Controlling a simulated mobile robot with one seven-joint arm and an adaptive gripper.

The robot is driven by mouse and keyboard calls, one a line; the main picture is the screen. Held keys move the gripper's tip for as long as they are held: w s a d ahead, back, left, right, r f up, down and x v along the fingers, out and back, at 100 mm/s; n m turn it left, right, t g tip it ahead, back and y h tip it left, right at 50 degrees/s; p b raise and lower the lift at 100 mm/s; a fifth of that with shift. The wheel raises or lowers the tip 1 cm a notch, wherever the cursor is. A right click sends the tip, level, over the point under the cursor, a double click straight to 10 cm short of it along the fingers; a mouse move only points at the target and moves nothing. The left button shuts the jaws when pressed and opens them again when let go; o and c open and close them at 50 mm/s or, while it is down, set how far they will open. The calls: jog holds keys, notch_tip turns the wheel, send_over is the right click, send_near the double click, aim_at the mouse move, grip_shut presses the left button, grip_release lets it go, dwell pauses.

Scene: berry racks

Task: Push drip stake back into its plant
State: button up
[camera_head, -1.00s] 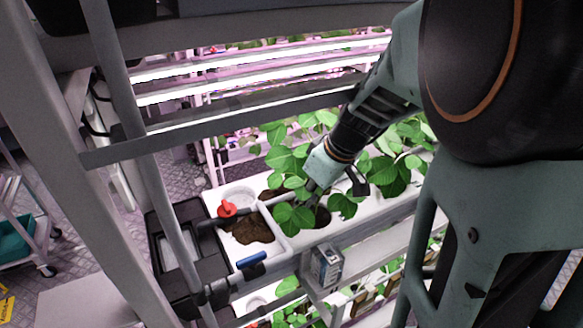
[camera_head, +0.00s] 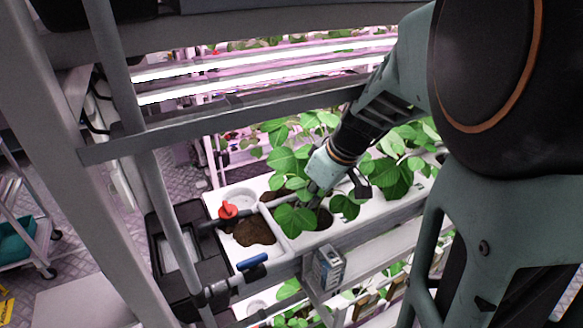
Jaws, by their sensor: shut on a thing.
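My gripper (camera_head: 312,190) points down among the leaves over a soil-filled hole in the white planting trough (camera_head: 290,244). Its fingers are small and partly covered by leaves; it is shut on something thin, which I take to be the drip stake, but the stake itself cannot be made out. The strawberry plant (camera_head: 295,218) spreads green leaves around the fingers. Dark soil (camera_head: 323,219) shows in the hole just below and right of the fingertips. Whether the stake's tip touches the soil is hidden.
A red valve handle (camera_head: 228,210) and a blue handle (camera_head: 252,261) sit on pipes at the trough's left end. A bare soil pocket (camera_head: 254,231) lies left of the plant. A grey rack bar (camera_head: 225,118) and post (camera_head: 130,120) stand close to my arm.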

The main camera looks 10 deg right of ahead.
jog(key=shift+f+b, duration=1.4)
jog(key=shift+b, duration=0.45)
dwell(0.7)
jog(key=o, duration=1.3)
jog(key=shift+o, duration=0.2)
jog(key=shift+r, duration=0.15)
jog(key=shift+r+p, duration=1.7)
jog(key=shift+r, duration=1.2)
